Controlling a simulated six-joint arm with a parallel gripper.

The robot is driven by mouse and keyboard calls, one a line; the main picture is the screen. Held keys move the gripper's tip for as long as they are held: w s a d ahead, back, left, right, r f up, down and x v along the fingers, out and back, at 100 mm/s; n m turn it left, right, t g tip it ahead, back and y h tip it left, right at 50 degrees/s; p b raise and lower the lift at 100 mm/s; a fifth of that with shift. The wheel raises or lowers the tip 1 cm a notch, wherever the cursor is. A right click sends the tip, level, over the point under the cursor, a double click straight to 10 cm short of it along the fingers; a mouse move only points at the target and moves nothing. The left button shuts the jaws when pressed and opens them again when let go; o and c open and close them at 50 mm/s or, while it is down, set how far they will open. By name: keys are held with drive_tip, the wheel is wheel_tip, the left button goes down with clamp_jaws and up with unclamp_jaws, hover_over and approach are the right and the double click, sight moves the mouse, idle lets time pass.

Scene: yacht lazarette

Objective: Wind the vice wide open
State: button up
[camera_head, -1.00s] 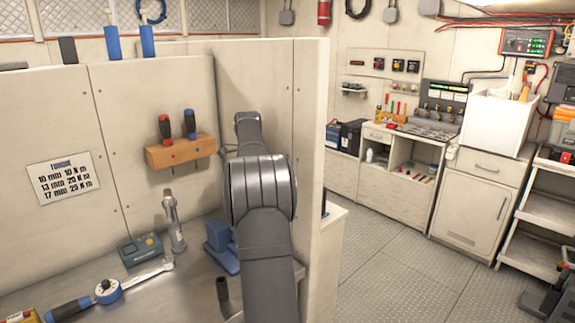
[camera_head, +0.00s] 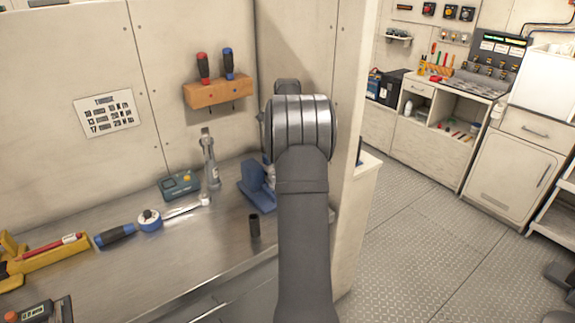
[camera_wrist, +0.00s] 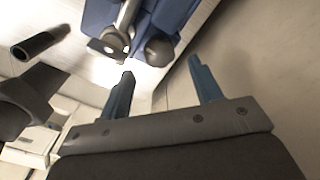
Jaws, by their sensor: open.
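The blue vice (camera_head: 256,188) stands on the steel bench near the corner, partly hidden behind my arm in the head view. In the wrist view, the vice (camera_wrist: 178,14) is at the top, with a grey metal bar and round end (camera_wrist: 110,44) and a dark rounded knob (camera_wrist: 159,51) beside it. My gripper (camera_wrist: 163,80) shows in the wrist view, its two blue fingers apart with nothing between them. The vice parts lie just beyond the fingertips, and I see no contact. My arm hides the gripper in the head view. The gap between the vice jaws is not clear.
A dark tube (camera_head: 254,225) stands on the bench in front of the vice. A torque wrench (camera_head: 150,220), a teal box (camera_head: 179,186) and a grey upright tool (camera_head: 210,160) are to the left. A wooden rack (camera_head: 218,92) holds screwdrivers on the wall. A partition (camera_head: 352,150) bounds the right.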

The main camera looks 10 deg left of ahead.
drive_tip(key=shift+f, duration=2)
drive_tip(key=c, duration=1)
drive_tip(key=shift+w+n, duration=0.1)
drive_tip(key=shift+n, duration=2.4)
drive_tip(key=o, duration=1)
drive_tip(key=shift+r, duration=0.1)
wheel_tip(320, 180, up, 17)
drive_tip(key=shift+r, duration=0.15)
